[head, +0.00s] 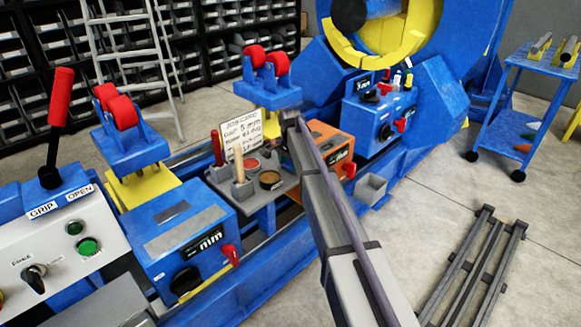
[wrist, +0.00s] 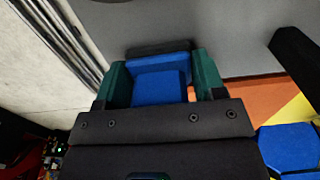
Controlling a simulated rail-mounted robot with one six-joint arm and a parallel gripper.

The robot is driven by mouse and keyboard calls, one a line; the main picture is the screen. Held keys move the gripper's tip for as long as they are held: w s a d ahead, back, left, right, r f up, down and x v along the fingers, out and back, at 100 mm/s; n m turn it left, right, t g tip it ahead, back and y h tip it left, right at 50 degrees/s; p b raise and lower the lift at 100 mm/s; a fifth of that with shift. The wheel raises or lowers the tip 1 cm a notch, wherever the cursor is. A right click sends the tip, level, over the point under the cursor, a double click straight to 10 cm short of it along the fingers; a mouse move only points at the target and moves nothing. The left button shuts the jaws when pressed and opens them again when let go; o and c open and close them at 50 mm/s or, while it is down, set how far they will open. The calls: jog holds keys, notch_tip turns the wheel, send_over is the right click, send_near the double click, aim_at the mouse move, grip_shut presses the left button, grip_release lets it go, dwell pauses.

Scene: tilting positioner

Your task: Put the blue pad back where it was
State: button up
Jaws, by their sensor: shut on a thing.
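My gripper (wrist: 161,82) shows in the wrist view with a green finger on each side, shut on the blue pad (wrist: 160,88). The pad sits between the fingers, with a dark slab edge just beyond it. A grey surface lies beyond the pad; I cannot tell whether the pad touches it. In the head view my arm reaches over the middle of the blue rail bed. The gripper and the pad cannot be made out there, hidden by the arm. The pad's former place cannot be told from these frames.
A grey tray (head: 258,206) with round tins and a wooden handle stands left of my arm, with a handwritten card (head: 243,135) behind it. An orange box (head: 333,146) is close right of the arm. Red-roller stands (head: 128,146) flank the rail. Floor at right holds a grey rack (head: 474,262).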

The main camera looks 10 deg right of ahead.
jog(key=shift+f, duration=0.25)
jog(key=o, duration=0.9)
jog(key=shift+r, duration=0.1)
jog(key=shift+c, duration=0.2)
